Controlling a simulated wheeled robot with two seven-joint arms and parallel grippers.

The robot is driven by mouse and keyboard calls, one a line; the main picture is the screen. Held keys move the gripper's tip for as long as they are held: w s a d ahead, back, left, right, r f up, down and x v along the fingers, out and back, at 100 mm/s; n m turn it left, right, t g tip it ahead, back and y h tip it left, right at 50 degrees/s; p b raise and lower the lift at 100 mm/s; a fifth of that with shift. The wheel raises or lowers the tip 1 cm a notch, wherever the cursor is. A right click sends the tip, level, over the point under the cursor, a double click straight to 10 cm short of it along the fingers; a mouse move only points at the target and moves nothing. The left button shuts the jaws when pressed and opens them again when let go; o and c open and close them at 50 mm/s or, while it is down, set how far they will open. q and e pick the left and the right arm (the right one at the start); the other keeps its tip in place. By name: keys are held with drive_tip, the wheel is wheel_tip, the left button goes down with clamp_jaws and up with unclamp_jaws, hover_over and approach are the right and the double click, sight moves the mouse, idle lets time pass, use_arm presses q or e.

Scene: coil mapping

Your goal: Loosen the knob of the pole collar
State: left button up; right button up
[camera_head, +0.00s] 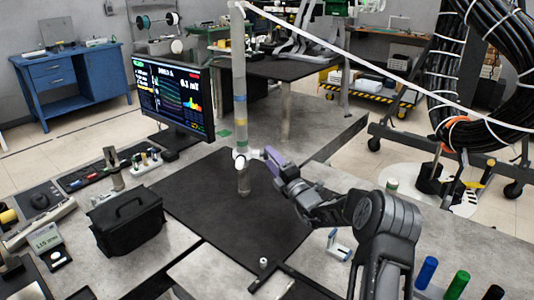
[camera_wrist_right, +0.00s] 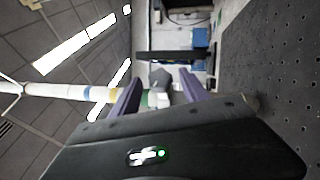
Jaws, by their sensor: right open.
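A pole (camera_head: 239,80) with blue, yellow and green bands stands upright on the black mat (camera_head: 190,190). A white pole collar (camera_head: 240,155) sits low on it, with a small white knob (camera_head: 254,154) on the right side. My right gripper (camera_head: 265,152) has purple fingers and is close to the knob from the right. In the right wrist view, the gripper (camera_wrist_right: 160,78) is open, with the pole (camera_wrist_right: 50,91) lying across the picture and the white collar (camera_wrist_right: 163,99) showing between the fingers. Whether a finger touches the knob cannot be told. My left gripper is out of view.
A monitor (camera_head: 175,98) stands behind left of the pole. A black bag (camera_head: 127,220) is at left on the table. Blue and green cylinders (camera_head: 427,272) stand at lower right. The mat's front is mostly clear.

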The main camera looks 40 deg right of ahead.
drive_tip(key=shift+x, duration=1.4)
drive_tip(key=shift+c, duration=0.5)
clamp_jaws()
